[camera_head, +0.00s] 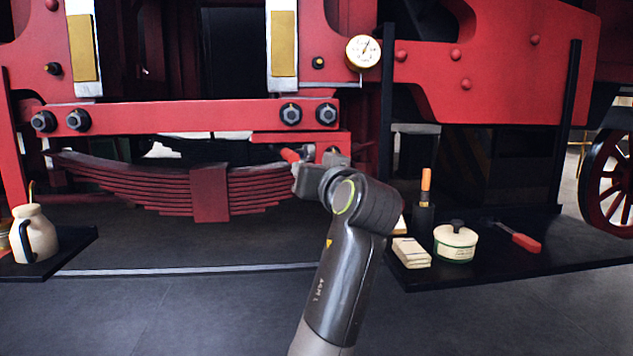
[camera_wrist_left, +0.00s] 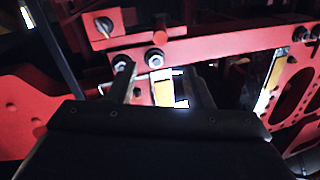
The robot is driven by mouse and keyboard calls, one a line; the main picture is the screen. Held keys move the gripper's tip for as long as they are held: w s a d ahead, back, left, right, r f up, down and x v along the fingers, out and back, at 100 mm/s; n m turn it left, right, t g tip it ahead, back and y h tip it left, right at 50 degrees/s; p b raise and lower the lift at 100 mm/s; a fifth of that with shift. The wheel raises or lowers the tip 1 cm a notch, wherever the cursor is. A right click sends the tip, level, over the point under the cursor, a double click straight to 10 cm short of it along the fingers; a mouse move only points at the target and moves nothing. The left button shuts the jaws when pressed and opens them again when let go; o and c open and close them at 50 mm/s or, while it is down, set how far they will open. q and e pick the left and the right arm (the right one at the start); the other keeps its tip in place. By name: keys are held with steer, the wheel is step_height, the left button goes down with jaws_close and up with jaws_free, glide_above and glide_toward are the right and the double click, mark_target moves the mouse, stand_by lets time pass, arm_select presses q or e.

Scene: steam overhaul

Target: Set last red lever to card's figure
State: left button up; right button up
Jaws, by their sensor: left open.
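A red lever handle (camera_head: 289,155) sticks out at the right end of the leaf spring, below the red beam. My left gripper (camera_head: 312,177) is right at it, with the arm coming up from the bottom; whether it touches the lever cannot be told. In the left wrist view my left gripper (camera_wrist_left: 158,85) has its dark fingers apart below two bolts. No card with a readable figure shows. My right gripper is out of view.
A black tray on the right holds a cream tin (camera_head: 455,242), a pale block stack (camera_head: 411,253), an orange-tipped tool (camera_head: 426,183) and a red-handled tool (camera_head: 525,242). A cream jug (camera_head: 32,235) stands at the left. The front floor is clear.

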arm_select(q)
steer(key=shift+s+b, duration=0.3)
steer(key=shift+b, duration=0.15)
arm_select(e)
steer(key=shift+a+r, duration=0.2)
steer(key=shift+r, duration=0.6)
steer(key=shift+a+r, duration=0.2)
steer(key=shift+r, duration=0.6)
